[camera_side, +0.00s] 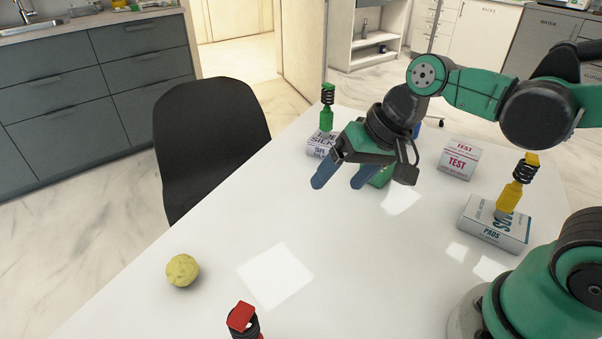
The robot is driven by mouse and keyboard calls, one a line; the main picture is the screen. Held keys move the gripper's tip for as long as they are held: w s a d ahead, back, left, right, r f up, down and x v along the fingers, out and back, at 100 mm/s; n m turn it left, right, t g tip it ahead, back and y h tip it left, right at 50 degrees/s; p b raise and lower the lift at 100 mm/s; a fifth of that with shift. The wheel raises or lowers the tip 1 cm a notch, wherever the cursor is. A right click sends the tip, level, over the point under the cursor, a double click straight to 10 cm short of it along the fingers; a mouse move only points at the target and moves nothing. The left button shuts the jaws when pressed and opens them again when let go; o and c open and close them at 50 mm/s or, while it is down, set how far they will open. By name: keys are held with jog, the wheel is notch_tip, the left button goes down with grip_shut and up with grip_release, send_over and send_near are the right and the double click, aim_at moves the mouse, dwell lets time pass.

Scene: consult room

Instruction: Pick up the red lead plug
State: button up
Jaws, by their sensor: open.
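The red lead plug (241,318) stands at the bottom edge of the side view, on the near part of the white table. It has a red top and a black coiled middle, and its lower part is cut off by the frame. My gripper (341,181) is open and empty, with two blue fingertips pointing down and left. It is above the far middle of the table, well behind and to the right of the red plug.
A green plug (326,118) stands on a tape box (321,143). A yellow plug (510,196) stands on a pads box (494,226). A test box (459,160) and a yellow crumpled ball (182,270) are on the table (217,225). A green object is partly hidden behind my gripper. The middle is clear.

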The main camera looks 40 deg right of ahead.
aim_at(248, 305)
jog(key=s+a+f+m+g+y, duration=0.1)
jog(key=s+a+m+g+y, duration=0.1)
jog(key=a+g, duration=0.2)
jog(key=s+a+f+m+g+y, duration=0.2)
jog(key=a+g+y, duration=0.1)
jog(key=a, duration=0.6)
jog(key=s+a+f+m+g+y, duration=0.1)
jog(key=s+a+m+g+y, duration=0.1)
jog(key=a+g, duration=0.3)
jog(key=shift+s+a+f+m+g+y, duration=0.2)
jog(key=shift+a+m, duration=0.1)
jog(key=shift+a, duration=0.25)
jog(key=shift+s+a+f+m+g+y, duration=0.1)
jog(key=shift+s+a+m+g+y, duration=0.15)
jog(key=shift+a, duration=0.3)
jog(key=shift+w, duration=0.1)
grip_shut()
jog(key=shift+r, duration=0.15)
